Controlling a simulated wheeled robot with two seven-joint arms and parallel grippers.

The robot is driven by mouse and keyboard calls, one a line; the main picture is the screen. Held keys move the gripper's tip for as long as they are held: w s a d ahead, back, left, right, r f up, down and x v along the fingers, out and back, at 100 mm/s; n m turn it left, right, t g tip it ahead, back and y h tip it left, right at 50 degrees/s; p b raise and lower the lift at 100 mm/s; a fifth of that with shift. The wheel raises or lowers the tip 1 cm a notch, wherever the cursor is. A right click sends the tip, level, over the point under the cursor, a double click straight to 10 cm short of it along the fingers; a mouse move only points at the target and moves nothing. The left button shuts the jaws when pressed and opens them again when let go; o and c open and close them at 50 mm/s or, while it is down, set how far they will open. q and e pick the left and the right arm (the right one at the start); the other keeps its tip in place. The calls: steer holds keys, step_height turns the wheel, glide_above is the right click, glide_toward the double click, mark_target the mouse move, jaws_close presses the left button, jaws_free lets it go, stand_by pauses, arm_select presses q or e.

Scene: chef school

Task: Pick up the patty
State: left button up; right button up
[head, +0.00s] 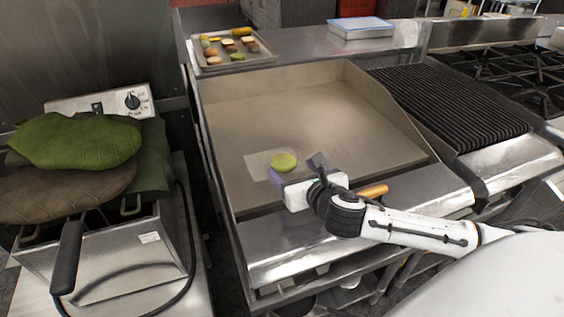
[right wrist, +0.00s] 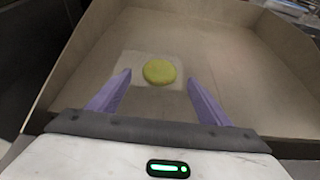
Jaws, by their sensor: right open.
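The patty is a round yellow-green disc (head: 283,162) lying on a pale square sheet (head: 256,166) on the griddle. In the right wrist view the patty (right wrist: 159,72) lies ahead of the fingertips, centred between the two purple fingers. My right gripper (head: 296,171) is open and empty, just in front of the patty at the griddle's near side. It also shows in the right wrist view (right wrist: 158,84), with its fingers spread wider than the patty. My left gripper is not in view.
The griddle (head: 300,104) has raised side and back walls and is otherwise bare. A wooden handle (head: 373,191) lies by my right wrist. A tray of food (head: 266,56), a lidded container (head: 361,27) and a ribbed grill (head: 450,105) lie beyond.

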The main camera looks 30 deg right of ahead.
mark_target(286, 163)
steer(key=shift+x, duration=2.8)
steer(key=shift+r, duration=0.15)
steer(key=shift+c, duration=0.5)
steer(key=c, duration=1.1)
